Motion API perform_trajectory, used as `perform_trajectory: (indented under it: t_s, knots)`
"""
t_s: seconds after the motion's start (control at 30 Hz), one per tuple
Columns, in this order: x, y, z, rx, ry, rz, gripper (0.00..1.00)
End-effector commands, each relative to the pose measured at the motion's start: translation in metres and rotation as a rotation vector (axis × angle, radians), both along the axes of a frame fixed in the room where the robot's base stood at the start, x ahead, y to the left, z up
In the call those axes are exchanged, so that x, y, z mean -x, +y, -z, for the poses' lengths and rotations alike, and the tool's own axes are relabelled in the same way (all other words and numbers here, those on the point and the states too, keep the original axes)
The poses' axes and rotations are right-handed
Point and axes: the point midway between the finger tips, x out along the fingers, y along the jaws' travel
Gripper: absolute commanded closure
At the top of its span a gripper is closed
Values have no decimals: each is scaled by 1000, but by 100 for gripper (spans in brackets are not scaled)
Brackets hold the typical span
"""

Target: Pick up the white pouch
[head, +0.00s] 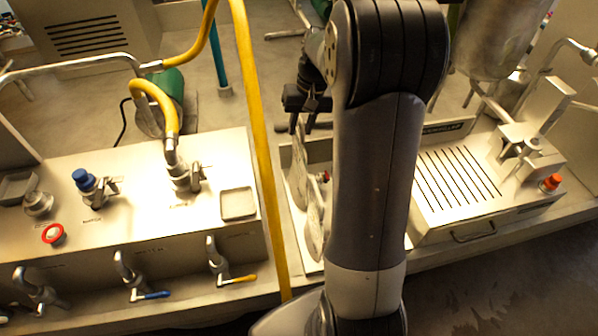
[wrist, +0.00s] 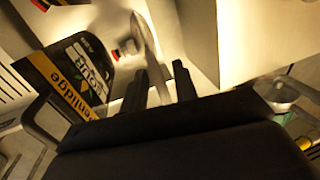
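A pale, flat pouch (head: 299,178) stands on edge in the open bay left of my arm in the head view. A second pale piece (head: 315,228) is in front of it. In the wrist view a pale pouch (wrist: 147,38) shows almost edge-on, and its lower edge runs down between my fingers. Beside it is a pale pouch with a black and yellow label (wrist: 82,72). A red-tipped spout (wrist: 129,48) is close to both. My gripper (wrist: 167,76) has its fingers a little apart; it also shows at the pouch's top end in the head view (head: 306,122). Contact is unclear.
A steel counter (head: 130,215) with taps and a red button (head: 53,234) is left of the bay. A slotted machine (head: 460,180) stands right. A yellow hose (head: 255,120) hangs between counter and bay. Bay walls are close around my gripper.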

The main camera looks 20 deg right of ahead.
Motion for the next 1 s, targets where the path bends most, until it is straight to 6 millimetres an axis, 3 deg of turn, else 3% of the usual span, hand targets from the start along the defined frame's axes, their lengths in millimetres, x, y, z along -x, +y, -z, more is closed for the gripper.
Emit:
perform_trajectory:
  t_s: [0.33,1.0]
  knots:
    - [0,0,0,0,0,0,100]
    - [-1,0,-7,0,-1,0,100]
